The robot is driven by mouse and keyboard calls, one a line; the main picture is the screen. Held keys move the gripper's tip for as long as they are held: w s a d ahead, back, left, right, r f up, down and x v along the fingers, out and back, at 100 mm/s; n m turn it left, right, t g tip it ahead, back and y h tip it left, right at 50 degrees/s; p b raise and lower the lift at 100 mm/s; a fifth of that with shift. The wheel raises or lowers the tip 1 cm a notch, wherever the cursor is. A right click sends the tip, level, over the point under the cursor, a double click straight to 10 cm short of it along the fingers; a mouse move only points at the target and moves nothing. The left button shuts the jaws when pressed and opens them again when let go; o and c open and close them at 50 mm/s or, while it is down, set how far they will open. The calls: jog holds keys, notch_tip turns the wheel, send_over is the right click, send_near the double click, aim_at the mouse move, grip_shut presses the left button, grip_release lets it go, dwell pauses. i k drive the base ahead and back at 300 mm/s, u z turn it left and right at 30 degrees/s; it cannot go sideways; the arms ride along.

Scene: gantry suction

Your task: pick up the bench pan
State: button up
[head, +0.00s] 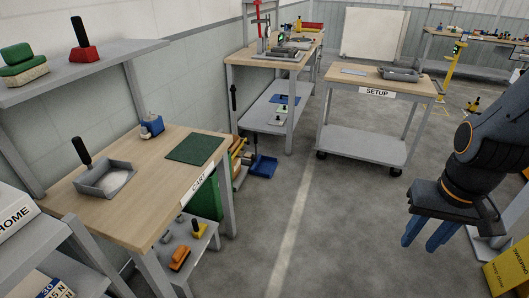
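Nothing shows between the fingers. It is over the open floor, well to the right of the CAST bench and far from the pan.
The SETUP cart (350,84) holds a grey tray (400,75). A yellow box (507,268) stands lower right. The middle floor is clear.

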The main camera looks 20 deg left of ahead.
aim_at(104, 179)
jog(key=z, duration=0.2)
jog(key=i, duration=0.7)
jog(key=u, duration=0.5)
jog(key=i, duration=0.7)
jog(key=u, duration=1)
jog(key=i, duration=0.25)
jog(key=u, duration=0.4)
jog(key=k, duration=0.25)
jog(key=z, duration=0.35)
jog(key=i, duration=0.15)
